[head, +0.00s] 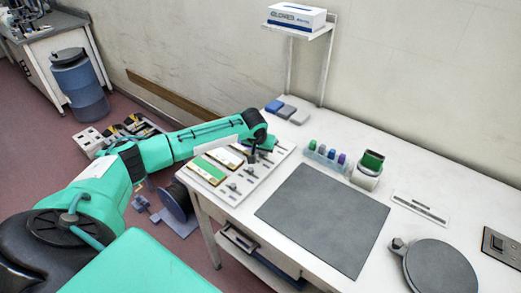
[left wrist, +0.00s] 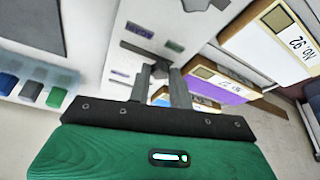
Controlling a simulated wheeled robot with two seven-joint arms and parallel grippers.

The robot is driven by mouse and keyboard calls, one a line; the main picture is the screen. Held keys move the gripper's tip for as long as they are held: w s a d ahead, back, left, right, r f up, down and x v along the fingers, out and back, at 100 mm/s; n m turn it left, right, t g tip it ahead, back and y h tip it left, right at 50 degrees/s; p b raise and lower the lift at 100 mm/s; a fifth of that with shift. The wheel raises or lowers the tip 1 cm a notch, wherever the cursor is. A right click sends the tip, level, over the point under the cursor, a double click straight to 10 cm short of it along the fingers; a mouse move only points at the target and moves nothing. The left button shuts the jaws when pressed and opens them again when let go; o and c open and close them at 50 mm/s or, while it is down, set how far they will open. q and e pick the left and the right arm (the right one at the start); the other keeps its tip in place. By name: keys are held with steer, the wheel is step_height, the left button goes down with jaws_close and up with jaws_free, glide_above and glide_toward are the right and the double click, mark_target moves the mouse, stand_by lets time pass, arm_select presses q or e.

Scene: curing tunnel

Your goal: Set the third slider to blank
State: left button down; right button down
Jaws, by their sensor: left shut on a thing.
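The white slider panel (head: 266,171) lies at the left end of the white table. It bears several short slots with small dark sliders and cards beside them, one of them green (head: 208,170). My left gripper (head: 254,157) is over the far part of the panel. In the left wrist view the fingers (left wrist: 160,78) are shut on a slider knob, which they mostly hide. A dark slot (left wrist: 140,50) shows by the fingertips, with small purple (left wrist: 139,30) and green (left wrist: 175,46) labels near it. I cannot read the labels. My right gripper is out of view.
A grey mat (head: 322,218) lies right of the panel. Blue and grey blocks (head: 287,111) lie behind the panel.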

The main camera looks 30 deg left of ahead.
arm_select(q)
steer(key=shift+s+d+r+p, duration=0.1)
steer(key=shift+d+r+p, duration=0.05)
steer(key=shift+d+p, duration=0.6)
steer(key=shift+d, duration=0.25)
steer(key=c, duration=1.3)
jaws_free()
steer(key=shift+o, duration=0.2)
steer(key=b+v, duration=0.2)
steer(key=v, duration=1.1)
steer(key=shift+r+b, duration=0.25)
steer(key=shift+b, duration=0.05)
steer(key=shift+s+a, duration=0.1)
